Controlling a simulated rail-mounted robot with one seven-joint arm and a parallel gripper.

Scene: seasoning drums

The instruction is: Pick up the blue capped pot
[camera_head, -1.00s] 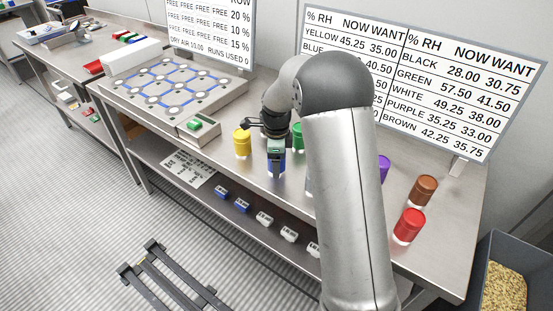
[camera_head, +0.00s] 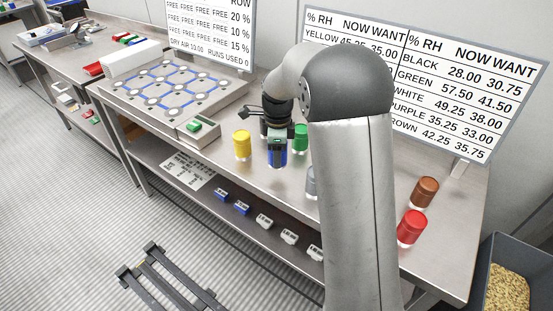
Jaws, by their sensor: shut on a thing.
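The blue capped pot (camera_head: 278,158) is upright in my gripper (camera_head: 277,142), in the middle of the head view. My gripper points down and is shut on it from above. The pot appears a little above the steel bench, between the yellow pot (camera_head: 242,144) and the green pot (camera_head: 300,138). My fingers hide its upper part.
A grey-looking pot (camera_head: 311,182) is partly hidden by my arm. A brown pot (camera_head: 424,191) and a red pot (camera_head: 411,228) stand at the right. Humidity sign (camera_head: 430,80) stands behind.

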